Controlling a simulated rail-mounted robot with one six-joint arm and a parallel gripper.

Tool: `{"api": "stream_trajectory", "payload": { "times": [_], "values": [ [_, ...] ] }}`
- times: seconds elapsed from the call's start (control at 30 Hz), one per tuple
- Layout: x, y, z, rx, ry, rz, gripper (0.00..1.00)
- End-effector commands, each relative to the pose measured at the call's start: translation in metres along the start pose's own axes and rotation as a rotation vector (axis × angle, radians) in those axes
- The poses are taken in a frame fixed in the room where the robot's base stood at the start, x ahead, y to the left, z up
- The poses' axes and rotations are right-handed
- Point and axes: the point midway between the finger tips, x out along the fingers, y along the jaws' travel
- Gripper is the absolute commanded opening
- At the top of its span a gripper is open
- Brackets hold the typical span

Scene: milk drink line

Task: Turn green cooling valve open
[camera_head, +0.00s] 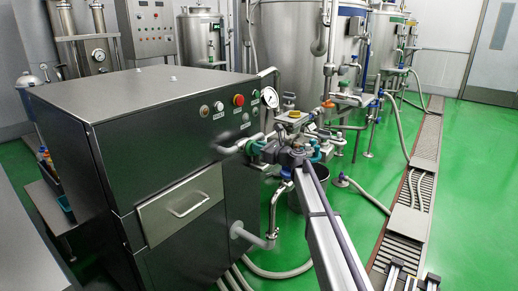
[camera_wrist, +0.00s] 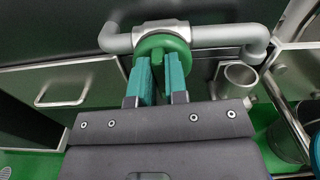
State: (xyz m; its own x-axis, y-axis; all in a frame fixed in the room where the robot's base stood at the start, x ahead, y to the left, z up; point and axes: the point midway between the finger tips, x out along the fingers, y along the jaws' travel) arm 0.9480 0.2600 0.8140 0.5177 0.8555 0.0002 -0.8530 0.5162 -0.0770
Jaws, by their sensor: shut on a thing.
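The green cooling valve (camera_wrist: 160,42) is a round green knob with a raised grip bar, on a grey pipe (camera_wrist: 215,36) in the wrist view. My gripper (camera_wrist: 159,62) has teal fingers, one on each side of the grip bar, and is shut on it. The fingers hide part of the knob. In the head view my gripper (camera_head: 257,147) is at the right side of the steel cabinet, by the pipe. The valve itself is hard to make out there.
The steel cabinet (camera_head: 150,130) with its drawer handle (camera_head: 187,206) stands left of my arm. A pressure gauge (camera_head: 270,97) is above my gripper. A dark bucket (camera_head: 296,200) and hoses are close by. Green floor is open toward the drain grating (camera_head: 410,205).

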Motion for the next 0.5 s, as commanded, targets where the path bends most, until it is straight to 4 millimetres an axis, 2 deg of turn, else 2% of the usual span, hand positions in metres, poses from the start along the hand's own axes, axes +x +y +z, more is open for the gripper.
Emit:
{"api": "stream_trajectory", "payload": {
  "times": [0.5],
  "values": [
    [-0.0006, 0.0065, -0.0019, -0.417, 0.000, 0.001, 0.00]
  ]
}}
